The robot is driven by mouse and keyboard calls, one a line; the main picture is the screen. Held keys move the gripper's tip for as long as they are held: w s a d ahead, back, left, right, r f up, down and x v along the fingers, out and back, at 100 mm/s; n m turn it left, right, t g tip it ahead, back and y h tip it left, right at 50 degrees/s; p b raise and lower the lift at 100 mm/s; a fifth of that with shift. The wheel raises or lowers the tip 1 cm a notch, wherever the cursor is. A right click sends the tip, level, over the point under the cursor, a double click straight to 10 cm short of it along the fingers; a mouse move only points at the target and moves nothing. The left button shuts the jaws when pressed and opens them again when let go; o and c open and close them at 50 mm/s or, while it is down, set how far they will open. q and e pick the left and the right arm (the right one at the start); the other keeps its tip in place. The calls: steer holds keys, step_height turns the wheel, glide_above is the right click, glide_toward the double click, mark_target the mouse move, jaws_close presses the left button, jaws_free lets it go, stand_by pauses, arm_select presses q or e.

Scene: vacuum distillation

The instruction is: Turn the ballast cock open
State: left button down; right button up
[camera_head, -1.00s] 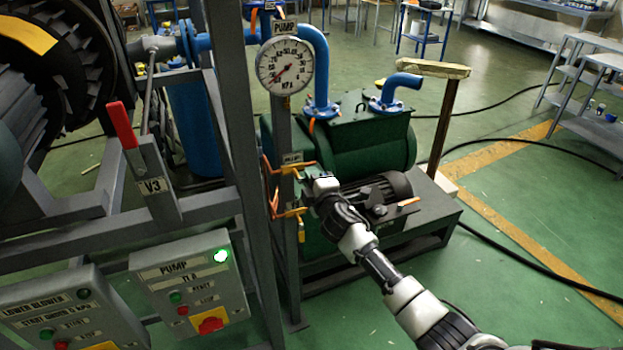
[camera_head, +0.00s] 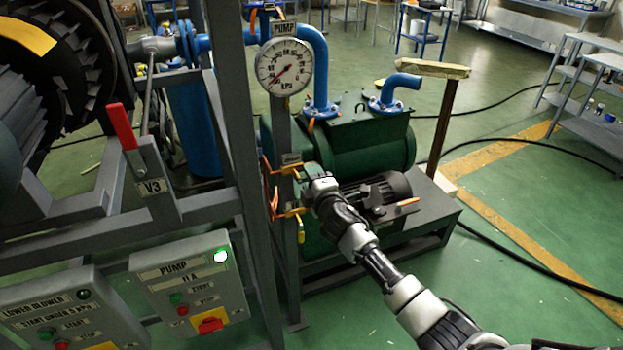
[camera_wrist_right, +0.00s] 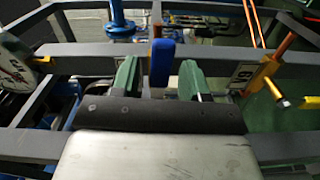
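My right gripper (camera_head: 312,180) is at the gauge post beside the green pump. In the right wrist view its two green fingers (camera_wrist_right: 160,80) are apart, with a blue handle (camera_wrist_right: 161,62) between them. Dark gaps show on both sides of the handle, so the fingers do not appear to press on it. The handle is hidden behind the gripper in the head view. Brass-yellow cock fittings (camera_head: 293,212) sit on the post close by, and one shows in the right wrist view (camera_wrist_right: 262,75). A small label plate (camera_head: 291,159) is above the gripper; I cannot read it. My left gripper is not in view.
The pump gauge (camera_head: 284,66) tops the post. The green pump (camera_head: 365,145) and its motor stand behind my right arm. The V3 red lever (camera_head: 122,126) and the pump control box (camera_head: 190,282), its green lamp lit, are at left.

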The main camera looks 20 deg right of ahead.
steer(key=s, duration=1)
steer(key=shift+s+d, duration=0.2)
steer(key=shift+s, duration=0.2)
